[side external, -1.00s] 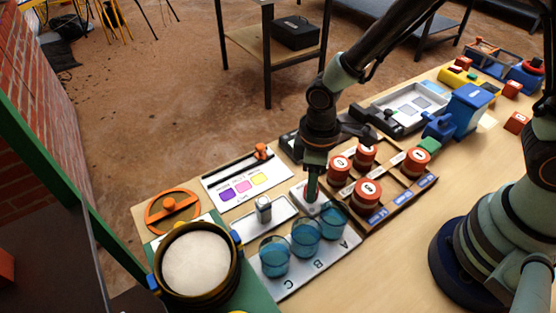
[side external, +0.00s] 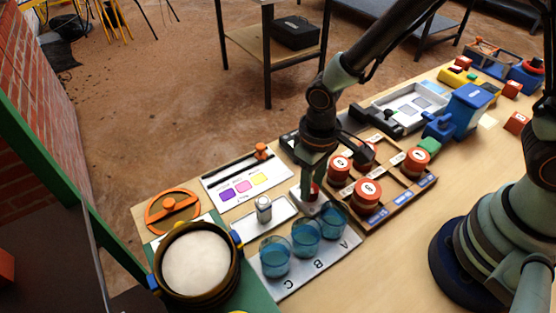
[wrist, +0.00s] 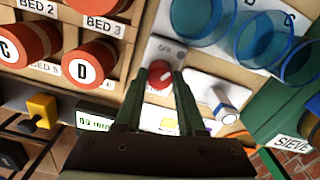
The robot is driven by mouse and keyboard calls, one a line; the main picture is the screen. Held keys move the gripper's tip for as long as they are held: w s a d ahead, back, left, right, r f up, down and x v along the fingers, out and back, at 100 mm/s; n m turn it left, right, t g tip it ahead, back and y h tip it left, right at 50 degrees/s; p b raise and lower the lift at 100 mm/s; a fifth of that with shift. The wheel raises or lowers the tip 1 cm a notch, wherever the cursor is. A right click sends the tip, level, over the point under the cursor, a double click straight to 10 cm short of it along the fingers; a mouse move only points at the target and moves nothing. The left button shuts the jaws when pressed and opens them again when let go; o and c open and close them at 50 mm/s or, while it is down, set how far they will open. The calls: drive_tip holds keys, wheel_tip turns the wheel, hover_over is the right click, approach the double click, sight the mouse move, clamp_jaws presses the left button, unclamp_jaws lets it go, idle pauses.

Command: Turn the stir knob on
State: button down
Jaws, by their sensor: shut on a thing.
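The stir knob (wrist: 161,77) is a small red round knob on a pale grey box (wrist: 164,48); in the side view a bit of its red (side external: 314,188) shows at my fingertips, the rest hidden. My gripper (wrist: 157,75) points down at it, one finger on either side, and is shut on the knob. In the side view my gripper (side external: 311,189) stands over the box, just behind the blue beakers. I cannot read any on or off mark by the knob.
Several blue beakers (side external: 305,240) stand on a grey plate close in front of my gripper. A rack of red-lidded jars (side external: 368,194) is just to the right.

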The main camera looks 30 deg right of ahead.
drive_tip(key=m, duration=0.5)
drive_tip(key=shift+m, duration=0.4)
drive_tip(key=m, duration=0.5)
drive_tip(key=shift+m, duration=0.4)
drive_tip(key=c, duration=0.5)
unclamp_jaws()
drive_tip(key=shift+r, duration=0.15)
wheel_tip(320, 180, up, 12)
